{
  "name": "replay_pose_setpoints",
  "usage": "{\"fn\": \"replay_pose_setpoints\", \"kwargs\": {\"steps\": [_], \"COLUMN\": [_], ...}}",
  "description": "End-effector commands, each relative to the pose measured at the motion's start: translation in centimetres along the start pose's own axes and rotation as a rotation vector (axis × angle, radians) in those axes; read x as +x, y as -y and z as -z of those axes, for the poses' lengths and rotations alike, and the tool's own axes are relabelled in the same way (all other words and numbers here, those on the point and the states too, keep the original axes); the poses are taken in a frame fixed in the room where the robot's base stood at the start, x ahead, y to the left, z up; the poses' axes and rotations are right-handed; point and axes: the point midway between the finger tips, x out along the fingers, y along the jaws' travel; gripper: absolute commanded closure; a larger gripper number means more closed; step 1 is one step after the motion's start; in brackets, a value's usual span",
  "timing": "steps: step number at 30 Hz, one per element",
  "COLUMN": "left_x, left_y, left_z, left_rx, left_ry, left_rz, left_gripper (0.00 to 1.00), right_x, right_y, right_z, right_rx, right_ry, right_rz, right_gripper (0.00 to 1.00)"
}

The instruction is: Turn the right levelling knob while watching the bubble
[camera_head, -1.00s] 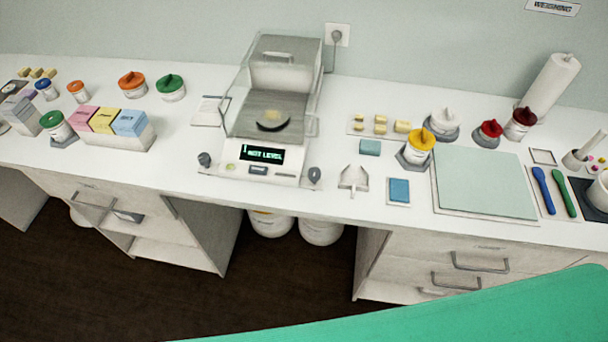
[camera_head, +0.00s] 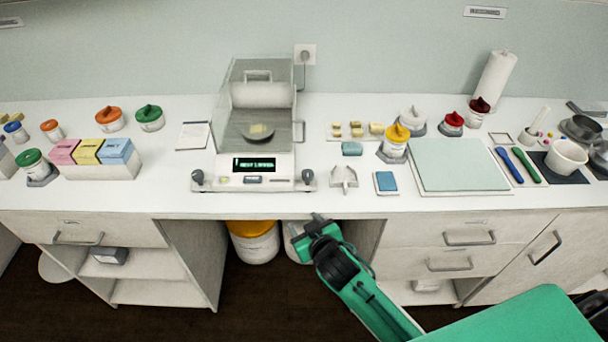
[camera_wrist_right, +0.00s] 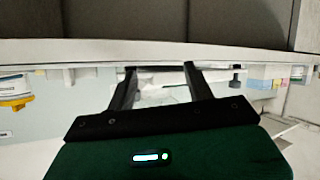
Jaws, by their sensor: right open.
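The balance (camera_head: 255,125) stands on the bench with its glass draft shield and lit green display (camera_head: 254,164), whose text is too blurred to read surely. The right levelling knob (camera_head: 308,177) is a dark knob at its front right corner; the left knob (camera_head: 197,177) is at the front left. A small pale round spot (camera_head: 224,180) on the front panel may be the bubble level; its bubble cannot be made out. My right gripper (camera_head: 314,221) is just below the bench's front edge, under the right knob and apart from it. In the wrist view its fingers (camera_wrist_right: 160,72) are spread and empty.
A yellow-lidded jar (camera_head: 396,143) stands beyond. Coloured boxes (camera_head: 90,152) are at left. The bench's front edge (camera_head: 270,214) lies between gripper and knob.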

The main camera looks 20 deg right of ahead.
Motion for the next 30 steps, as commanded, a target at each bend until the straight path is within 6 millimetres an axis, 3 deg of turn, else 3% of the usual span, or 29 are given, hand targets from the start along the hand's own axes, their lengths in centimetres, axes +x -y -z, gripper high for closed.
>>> {"fn": "replay_pose_setpoints", "kwargs": {"steps": [8, 12, 16, 19, 22, 27, 30], "left_x": [0.1, 0.2, 0.3, 0.3, 0.4, 0.5, 0.6], "left_y": [0.1, 0.1, 0.2, 0.3, 0.3, 0.3, 0.3], "left_z": [0.3, 0.4, 0.2, 0.1, 0.1, 0.0, 0.0], "left_rx": [0.001, 0.002, 0.002, 0.003, 0.003, 0.003, 0.003], "left_ry": [-0.005, -0.006, -0.003, -0.002, -0.002, -0.001, 0.000], "left_rz": [0.001, 0.001, 0.002, 0.003, 0.003, 0.003, 0.003], "left_gripper": [0.64, 0.64, 0.64, 0.64, 0.64, 0.64, 0.64], "right_x": [1.9, 1.1, -0.7, -2.2, -3.5, -4.6, -4.2], "right_y": [3.2, 6.7, 10.5, 13.3, 15.7, 18.0, 17.9], "right_z": [12.2, 19.6, 24.4, 26.5, 27.3, 26.2, 24.7], "right_rx": [-0.090, -0.187, -0.310, -0.429, -0.568, -0.843, -1.021], "right_ry": [-0.403, -0.667, -0.870, -0.983, -1.053, -1.051, -0.972], "right_rz": [0.102, 0.239, 0.411, 0.563, 0.725, 1.003, 1.149], "right_gripper": [0.47, 0.47, 0.47, 0.47, 0.47, 0.47, 0.47]}}
